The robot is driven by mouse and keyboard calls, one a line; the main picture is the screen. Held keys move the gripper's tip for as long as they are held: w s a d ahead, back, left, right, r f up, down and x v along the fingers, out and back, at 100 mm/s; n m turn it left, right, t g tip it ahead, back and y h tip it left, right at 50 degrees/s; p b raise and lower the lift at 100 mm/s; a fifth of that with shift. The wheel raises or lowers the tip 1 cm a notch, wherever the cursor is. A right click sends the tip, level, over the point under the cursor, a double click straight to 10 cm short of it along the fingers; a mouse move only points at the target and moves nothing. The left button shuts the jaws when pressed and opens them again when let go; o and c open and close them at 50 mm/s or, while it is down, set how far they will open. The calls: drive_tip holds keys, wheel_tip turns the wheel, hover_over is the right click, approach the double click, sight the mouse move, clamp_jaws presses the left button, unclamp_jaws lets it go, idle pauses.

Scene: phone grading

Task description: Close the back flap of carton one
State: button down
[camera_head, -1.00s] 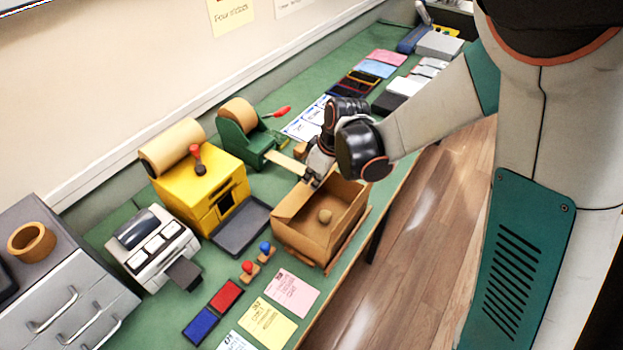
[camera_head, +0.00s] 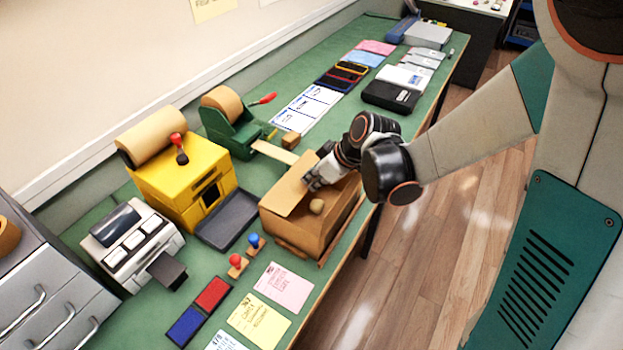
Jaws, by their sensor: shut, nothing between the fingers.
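The brown cardboard carton (camera_head: 300,235) stands on the green bench near its front edge. One flap (camera_head: 284,197) on its left side, toward the wall, lies tilted inward over part of the opening. The right part of the opening is uncovered, and a small round beige object (camera_head: 316,207) shows there. My gripper (camera_head: 310,185) is shut and empty, at the upper right edge of that flap. It looks to be touching the flap, but the exact contact is hidden by the fingers. The far end of the carton is partly hidden behind my gripper and wrist.
A green tape dispenser (camera_head: 232,125) with a pale strip stands behind the carton. A yellow machine (camera_head: 185,185) and a dark tray (camera_head: 228,220) stand to the left. Two stamps (camera_head: 254,241) and paper notes (camera_head: 286,288) lie in front. A black box (camera_head: 390,97) lies farther back.

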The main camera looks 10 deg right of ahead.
idle(0.6)
drive_tip(key=w+a+r+p+v, duration=0.15)
drive_tip(key=p+v, duration=0.45)
drive_tip(key=v, duration=0.8)
drive_tip(key=shift+t+y, duration=0.4)
drive_tip(key=shift+y, duration=0.1)
drive_tip(key=b+x, duration=0.1)
drive_tip(key=x, duration=0.4)
drive_tip(key=b+x, duration=0.2)
drive_tip(key=x, duration=0.3)
drive_tip(key=shift+w+d+f+b, duration=0.1)
drive_tip(key=shift+d+f+b, duration=0.1)
drive_tip(key=shift+b, duration=0.1)
wheel_tip(320, 180, down, 3)
drive_tip(key=shift+w+r+b, duration=0.1)
drive_tip(key=shift+r+b, duration=0.15)
drive_tip(key=shift+b, duration=0.15)
drive_tip(key=shift+d+f, duration=0.1)
drive_tip(key=shift+f, duration=0.7)
